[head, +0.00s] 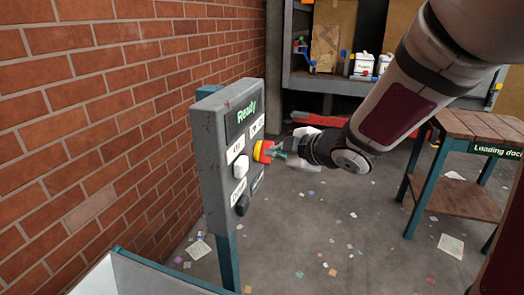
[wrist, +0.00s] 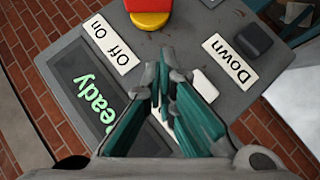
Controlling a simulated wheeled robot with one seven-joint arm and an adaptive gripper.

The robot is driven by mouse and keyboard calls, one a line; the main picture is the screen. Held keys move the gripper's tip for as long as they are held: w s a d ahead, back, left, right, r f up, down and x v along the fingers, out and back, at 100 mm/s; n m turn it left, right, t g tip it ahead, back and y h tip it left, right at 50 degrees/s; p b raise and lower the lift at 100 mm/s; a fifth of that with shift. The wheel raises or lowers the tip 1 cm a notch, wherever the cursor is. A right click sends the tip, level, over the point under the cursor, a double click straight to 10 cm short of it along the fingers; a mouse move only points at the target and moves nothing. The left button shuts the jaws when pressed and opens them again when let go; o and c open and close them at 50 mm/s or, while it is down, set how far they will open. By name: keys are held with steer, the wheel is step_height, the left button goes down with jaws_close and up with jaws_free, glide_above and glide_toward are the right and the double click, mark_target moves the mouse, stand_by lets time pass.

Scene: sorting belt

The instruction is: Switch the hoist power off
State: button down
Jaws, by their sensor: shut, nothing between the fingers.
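The grey control panel (head: 212,160) stands on a teal post, with a lit green "Ready" display (head: 243,115). A red part on a yellow base (head: 258,151) sits on its face; it also shows at the top edge of the wrist view (wrist: 150,8), cut off by the frame. The "Off On" label (wrist: 109,44) lies beside it. My gripper (head: 279,153) is shut and empty, its tips close to the red part in the head view. In the wrist view the tips (wrist: 166,62) lie over the panel face, apart from the red part in the picture. Contact cannot be told.
The panel also has a white button (head: 240,167), partly hidden by my fingers in the wrist view, and a black button (head: 242,205) near the "Down" label (wrist: 230,58). A brick wall (head: 100,110) is left, a wooden-topped stand (head: 470,123) right. Paper scraps litter the floor.

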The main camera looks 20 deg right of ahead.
steer(key=b, duration=0.1)
glide_toward(258, 155)
steer(key=w+a, duration=0.1)
steer(key=a, duration=0.1)
steer(key=w+a, duration=0.1)
steer(key=shift+w+a+f, duration=0.3)
steer(key=shift+w+a, duration=0.1)
steer(key=shift+w+d+f, duration=0.55)
steer(key=shift+w+f, duration=0.15)
steer(key=shift+w+d+f, duration=0.35)
steer(key=shift+w+f, duration=0.15)
steer(key=shift+w, duration=0.05)
